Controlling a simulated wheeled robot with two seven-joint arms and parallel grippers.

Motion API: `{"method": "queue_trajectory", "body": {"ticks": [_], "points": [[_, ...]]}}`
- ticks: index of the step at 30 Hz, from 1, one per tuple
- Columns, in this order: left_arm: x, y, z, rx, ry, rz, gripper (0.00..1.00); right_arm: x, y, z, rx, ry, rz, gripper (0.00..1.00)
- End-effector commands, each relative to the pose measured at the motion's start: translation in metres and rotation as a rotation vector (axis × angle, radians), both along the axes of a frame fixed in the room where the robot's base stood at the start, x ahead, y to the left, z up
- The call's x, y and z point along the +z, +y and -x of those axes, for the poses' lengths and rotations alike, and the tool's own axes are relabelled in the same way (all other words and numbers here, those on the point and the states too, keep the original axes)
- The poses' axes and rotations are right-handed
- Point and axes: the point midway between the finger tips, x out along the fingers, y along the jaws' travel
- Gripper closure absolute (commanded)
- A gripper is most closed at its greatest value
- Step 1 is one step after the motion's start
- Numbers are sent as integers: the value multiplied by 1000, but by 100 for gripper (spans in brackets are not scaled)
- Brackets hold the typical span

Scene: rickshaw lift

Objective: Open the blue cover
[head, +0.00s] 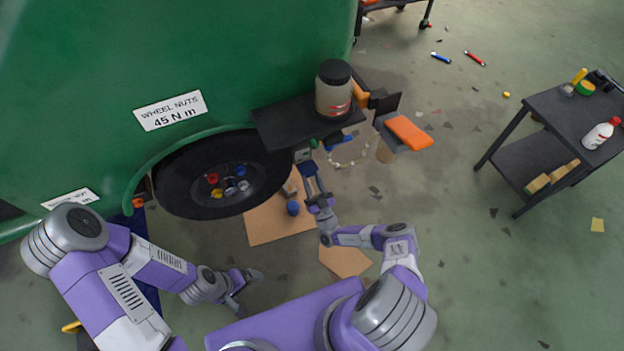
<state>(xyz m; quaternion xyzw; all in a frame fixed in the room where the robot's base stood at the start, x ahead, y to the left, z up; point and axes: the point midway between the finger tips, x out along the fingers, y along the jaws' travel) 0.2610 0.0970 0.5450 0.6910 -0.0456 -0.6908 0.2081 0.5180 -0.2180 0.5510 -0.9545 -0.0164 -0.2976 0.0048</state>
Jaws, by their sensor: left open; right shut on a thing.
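A small blue piece (308,169), which looks like the blue cover, shows beside the wheel, under the dark shelf on the green vehicle. My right gripper (315,194) reaches up to it from below and is shut on it. The contact is small and partly hidden by the fingers, and I cannot tell how far the cover stands open. My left gripper (250,290) is open and empty over the floor, below the wheel and apart from the cover.
The dark shelf (280,125) carries a lidded jar (333,90) above my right gripper. The wheel (222,175) stands to its left. Brown cardboard (265,225) and a blue ball-like thing (292,208) lie below.

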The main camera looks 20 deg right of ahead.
Motion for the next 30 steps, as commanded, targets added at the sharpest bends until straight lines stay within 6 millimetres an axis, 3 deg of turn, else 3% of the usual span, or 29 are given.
{"method": "queue_trajectory", "body": {"ticks": [15,16,21,30], "points": [[0,0,0,0,0,0,0,-2,0,0,0,-14,-2,100],[0,0,0,0,0,0,0,-2,0,0,0,-13,-2,61],[0,0,0,0,0,0,0,-2,0,0,0,-14,-2,37],[0,0,0,0,0,0,0,-3,0,2,-1,-14,-1,37]]}}
